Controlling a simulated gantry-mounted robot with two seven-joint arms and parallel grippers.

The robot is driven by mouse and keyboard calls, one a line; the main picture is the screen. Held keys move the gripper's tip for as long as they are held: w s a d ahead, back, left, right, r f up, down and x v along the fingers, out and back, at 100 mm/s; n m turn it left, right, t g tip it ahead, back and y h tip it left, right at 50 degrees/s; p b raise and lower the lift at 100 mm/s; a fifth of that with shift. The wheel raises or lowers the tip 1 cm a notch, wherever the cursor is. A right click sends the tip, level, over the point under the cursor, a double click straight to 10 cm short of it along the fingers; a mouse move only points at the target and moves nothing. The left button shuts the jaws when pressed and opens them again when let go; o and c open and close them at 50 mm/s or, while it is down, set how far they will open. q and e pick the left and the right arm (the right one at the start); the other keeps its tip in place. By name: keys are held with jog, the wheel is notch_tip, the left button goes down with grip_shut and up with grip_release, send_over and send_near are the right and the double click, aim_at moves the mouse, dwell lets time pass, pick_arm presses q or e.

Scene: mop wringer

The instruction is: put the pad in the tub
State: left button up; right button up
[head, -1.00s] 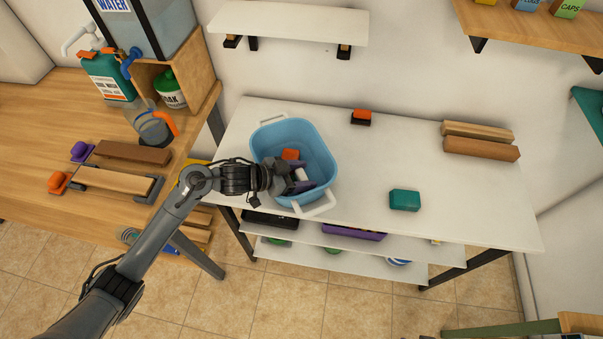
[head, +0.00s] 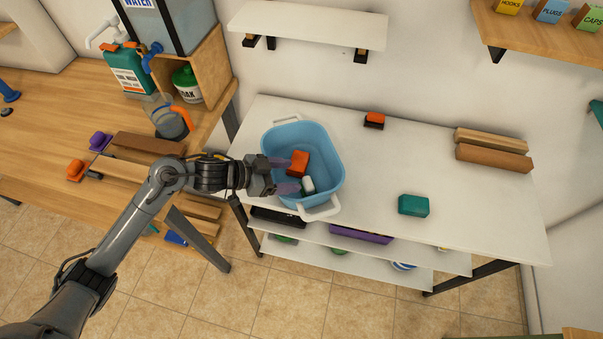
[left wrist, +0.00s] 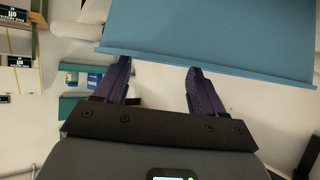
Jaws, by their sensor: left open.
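The light blue tub (head: 333,165) stands on the white table's left part; its wall also fills the top of the left wrist view (left wrist: 210,35). Inside it lie an orange-red block (head: 299,161) and a small white and green piece (head: 307,185). A teal block (head: 413,205) lies on the table to the right. I cannot tell for certain which one is the pad. My left gripper (head: 291,176) is open at the tub's left side, its purple fingers reaching over the rim. In the left wrist view the fingers (left wrist: 158,70) are apart with nothing between them. My right gripper is out of view.
An orange and black block (head: 374,120) sits at the back of the white table (head: 470,215). Two wooden bars (head: 493,155) lie at the right. A wooden bench (head: 60,110) with bottles stands at the left. The table's middle is clear.

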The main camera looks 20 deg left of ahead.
pick_arm(q)
jog(key=shift+v, duration=1.9)
jog(key=shift+r, duration=0.1)
